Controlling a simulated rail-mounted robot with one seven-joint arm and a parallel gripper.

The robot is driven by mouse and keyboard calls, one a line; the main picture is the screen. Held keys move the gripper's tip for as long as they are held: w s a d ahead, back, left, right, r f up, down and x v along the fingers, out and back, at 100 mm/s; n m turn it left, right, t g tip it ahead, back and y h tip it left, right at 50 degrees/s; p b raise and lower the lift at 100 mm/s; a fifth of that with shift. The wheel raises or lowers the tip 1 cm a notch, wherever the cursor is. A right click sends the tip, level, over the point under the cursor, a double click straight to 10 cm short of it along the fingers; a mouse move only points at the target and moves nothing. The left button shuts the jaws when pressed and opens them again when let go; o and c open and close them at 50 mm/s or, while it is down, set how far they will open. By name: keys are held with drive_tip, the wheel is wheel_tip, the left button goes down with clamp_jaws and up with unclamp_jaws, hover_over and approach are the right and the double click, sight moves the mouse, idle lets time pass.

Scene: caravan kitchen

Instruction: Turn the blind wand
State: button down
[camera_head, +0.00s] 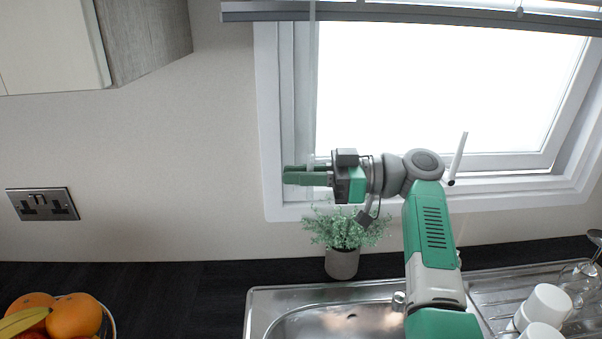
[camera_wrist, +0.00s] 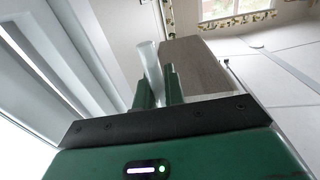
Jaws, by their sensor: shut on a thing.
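The blind wand (camera_head: 312,80) is a thin, translucent rod hanging down from the blind (camera_head: 420,14) along the left side of the window. My gripper (camera_head: 294,175) points left in front of the window frame, with its green fingers at the lower part of the wand. In the wrist view the pale wand (camera_wrist: 151,60) stands between the two green fingers (camera_wrist: 159,90), which are shut on it. The wand's lower end barely shows below the fingers in the head view.
A potted plant (camera_head: 342,262) stands just below my gripper, behind the sink (camera_head: 285,303). The window handle (camera_head: 457,158) juts out right of my wrist. A wall cupboard (camera_head: 145,40) hangs at upper left. Cups (camera_head: 548,303) stand on the drainer; fruit (camera_head: 73,316) lies lower left.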

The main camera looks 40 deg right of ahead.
drive_tip(key=shift+f, duration=0.2)
drive_tip(key=c, duration=1.5)
unclamp_jaws()
drive_tip(key=shift+w+a, duration=0.1)
drive_tip(key=shift+r, duration=0.1)
drive_tip(key=v, duration=0.8)
drive_tip(key=shift+c, duration=0.4)
